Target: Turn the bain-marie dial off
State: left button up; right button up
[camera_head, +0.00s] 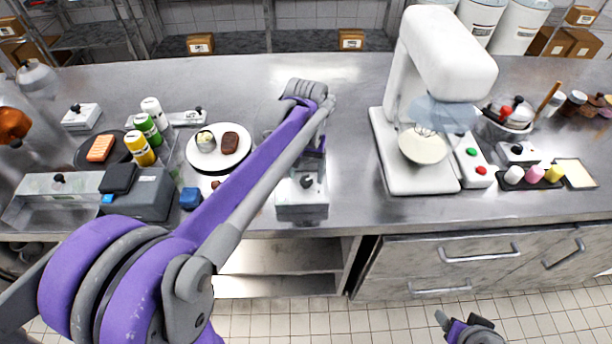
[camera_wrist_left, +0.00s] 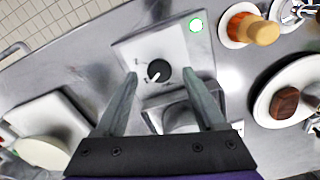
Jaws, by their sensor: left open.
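The bain-marie dial (camera_wrist_left: 158,71) is a round black knob with a white pointer mark, on a pale metal panel (camera_wrist_left: 137,48). The pointer is toward the lower left in the left wrist view. A green light (camera_wrist_left: 196,24) glows on the panel's corner. In the head view the unit (camera_head: 301,207) stands near the counter's front edge, its dark knob (camera_head: 307,181) visible. My left gripper (camera_wrist_left: 161,74) is open, with one finger on each side of the dial; contact is not visible. My right gripper (camera_head: 462,325) is low at the bottom edge; its jaws are unclear.
A plate (camera_head: 194,158) with food lies left of the unit. A white mixer (camera_head: 400,165) stands to its right. Bottles (camera_head: 148,130) and a grey box (camera_head: 150,195) are further left. Bare counter (camera_head: 345,150) lies between the unit and the mixer.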

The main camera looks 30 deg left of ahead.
pick_arm(q)
jog(key=shift+f, duration=0.8)
grip_shut()
